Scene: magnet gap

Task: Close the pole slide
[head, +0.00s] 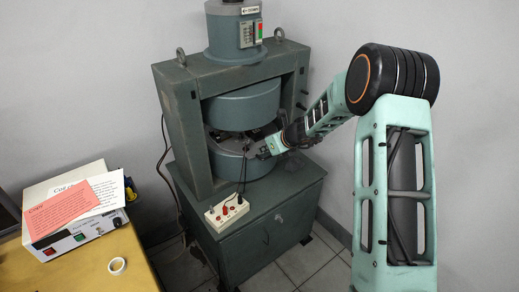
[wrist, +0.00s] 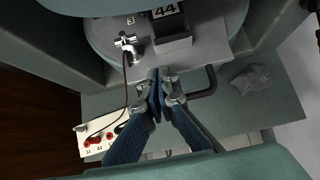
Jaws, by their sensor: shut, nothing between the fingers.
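The large grey-green magnet (head: 180,115) stands on a cabinet, with a round upper pole (head: 243,105) and a round lower pole (head: 226,162) and a gap between them. In the wrist view a flat grey plate (wrist: 210,52) sticks out at the gap, probably the pole slide. It bears a block (wrist: 172,42) with a "44" label and a silver fitting (wrist: 127,43) with a dark cable. My gripper (wrist: 159,78) is shut and empty, its tips at the plate's front edge; contact cannot be told. In the head view my gripper (head: 262,153) is at the gap's front right.
A white socket box (head: 226,212) with red and black plugs sits on the cabinet top (head: 278,188); its cable runs up to the gap. A desk (head: 150,270) with an instrument (head: 78,238), papers and tape stands left.

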